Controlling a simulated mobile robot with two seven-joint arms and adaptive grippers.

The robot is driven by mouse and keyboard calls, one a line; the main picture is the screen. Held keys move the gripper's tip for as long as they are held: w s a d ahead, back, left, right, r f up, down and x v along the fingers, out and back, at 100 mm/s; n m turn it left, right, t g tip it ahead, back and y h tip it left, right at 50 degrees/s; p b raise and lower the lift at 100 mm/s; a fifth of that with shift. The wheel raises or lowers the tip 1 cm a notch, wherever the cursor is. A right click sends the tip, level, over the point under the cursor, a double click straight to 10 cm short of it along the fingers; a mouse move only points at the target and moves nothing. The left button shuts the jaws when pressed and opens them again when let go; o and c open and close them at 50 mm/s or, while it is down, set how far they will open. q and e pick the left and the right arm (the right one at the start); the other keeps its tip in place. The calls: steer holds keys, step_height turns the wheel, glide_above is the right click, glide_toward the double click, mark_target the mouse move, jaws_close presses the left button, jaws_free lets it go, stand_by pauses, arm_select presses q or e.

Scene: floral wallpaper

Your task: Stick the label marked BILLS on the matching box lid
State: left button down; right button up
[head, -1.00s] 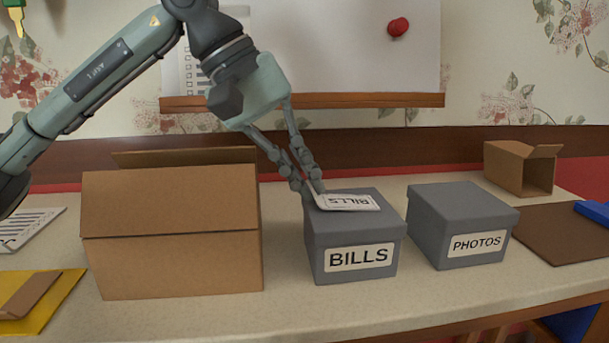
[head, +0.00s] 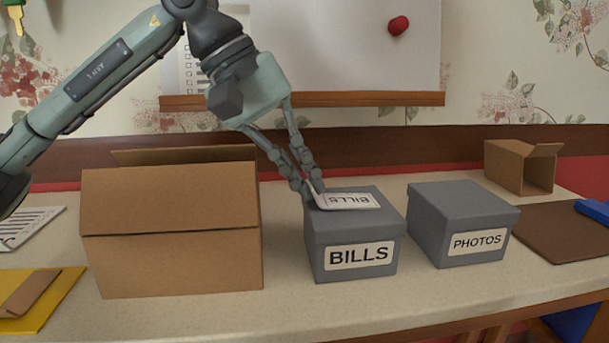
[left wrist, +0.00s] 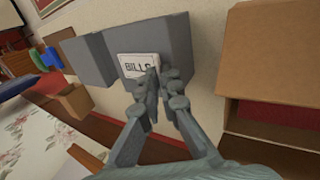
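The BILLS label (head: 350,201) is a white card lying along the lid of the grey BILLS box (head: 325,234). Its lettering is upside down in the head view and upright in the left wrist view (left wrist: 138,67). My left gripper (head: 311,193) is shut on the label's left end, fingertips pinched together at the lid's left edge. It also shows in the left wrist view (left wrist: 157,84), at the label's lower right. The label looks nearly flat on the lid; whether all of it touches is unclear. My right gripper is out of view.
A grey PHOTOS box (head: 462,208) stands to the right. An open cardboard box (head: 172,265) stands close on the left. A small carton (head: 510,165) and a brown mat (head: 560,232) are further right. A yellow envelope (head: 55,300) lies at the far left.

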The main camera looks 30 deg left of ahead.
arm_select(q)
steer(key=shift+f+b, duration=0.35)
steer(key=shift+f, duration=0.05)
stand_by(0.6)
steer(key=c, duration=1.1)
jaws_free()
steer(key=p+v, duration=0.3)
steer(key=v, duration=0.4)
steer(key=shift+r, duration=0.1)
